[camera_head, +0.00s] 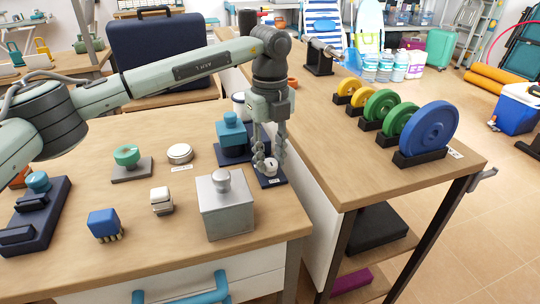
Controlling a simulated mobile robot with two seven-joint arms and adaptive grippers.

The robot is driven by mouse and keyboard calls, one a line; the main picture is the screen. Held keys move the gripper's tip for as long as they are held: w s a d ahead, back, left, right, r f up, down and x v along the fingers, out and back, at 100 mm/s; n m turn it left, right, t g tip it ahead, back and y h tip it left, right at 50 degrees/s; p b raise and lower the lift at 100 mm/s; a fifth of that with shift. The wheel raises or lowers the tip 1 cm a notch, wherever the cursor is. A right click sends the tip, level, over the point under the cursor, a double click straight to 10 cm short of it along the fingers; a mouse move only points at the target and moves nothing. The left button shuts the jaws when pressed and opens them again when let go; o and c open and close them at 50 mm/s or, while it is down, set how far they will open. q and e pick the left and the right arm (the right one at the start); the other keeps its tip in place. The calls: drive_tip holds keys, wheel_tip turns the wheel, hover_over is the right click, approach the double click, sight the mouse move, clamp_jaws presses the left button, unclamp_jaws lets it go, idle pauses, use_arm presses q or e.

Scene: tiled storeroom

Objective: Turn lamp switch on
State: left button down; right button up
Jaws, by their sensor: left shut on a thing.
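A small white knob (271,166) stands on a dark navy base (266,182) with a small white label, near the right end of the near table. It looks like the lamp switch, but the picture does not make its setting readable. My left gripper (269,158) comes down from above and its fingers are shut on the white knob, one on each side. The fingers hide part of the knob. I cannot pick out a lamp for certain. My right gripper is not in view.
A grey metal box (226,212) stands just left in front of the base. A blue block device (231,138) is close behind. A green knob (127,156), a round white button (179,153) and a blue cube (105,223) stand further left. Weight plates (428,127) line the right table.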

use_arm(q)
drive_tip(key=shift+f+m+b, duration=0.1)
drive_tip(key=shift+m+b, duration=0.25)
drive_tip(key=shift+m, duration=0.25)
drive_tip(key=m+b, duration=0.1)
drive_tip(key=m, duration=0.2)
drive_tip(key=m+b, duration=0.1)
drive_tip(key=m, duration=0.2)
drive_tip(key=m+b, duration=0.1)
drive_tip(key=m, duration=0.4)
drive_tip(key=shift+d+m, duration=0.1)
drive_tip(key=shift+m, duration=0.2)
drive_tip(key=m, duration=0.3)
drive_tip(key=shift+b, duration=0.35)
drive_tip(key=shift+m, duration=0.9)
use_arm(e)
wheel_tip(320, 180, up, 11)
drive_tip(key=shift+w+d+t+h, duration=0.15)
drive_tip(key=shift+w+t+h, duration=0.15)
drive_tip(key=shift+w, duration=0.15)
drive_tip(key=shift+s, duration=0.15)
